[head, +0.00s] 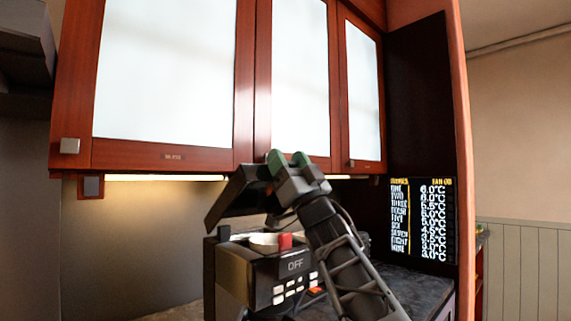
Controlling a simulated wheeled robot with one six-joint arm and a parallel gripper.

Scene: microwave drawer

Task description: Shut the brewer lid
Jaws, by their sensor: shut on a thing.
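The brewer (255,272) is a dark box on the counter, with OFF on its front and several pale buttons. Its dark lid (236,194) is raised and tilted above the body, so the lid stands open. A white round part and a red part show in the gap under it. My gripper (288,160), with green fingertips, is at the right upper edge of the lid and shut on it. The exact contact is partly hidden by the fingers and my arm, which comes up from the lower right.
Red-brown wall cabinets (245,100) with white panels hang close above my gripper. The dark counter (415,285) runs to the right of the brewer. A dark board (422,220) with temperatures stands at the right.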

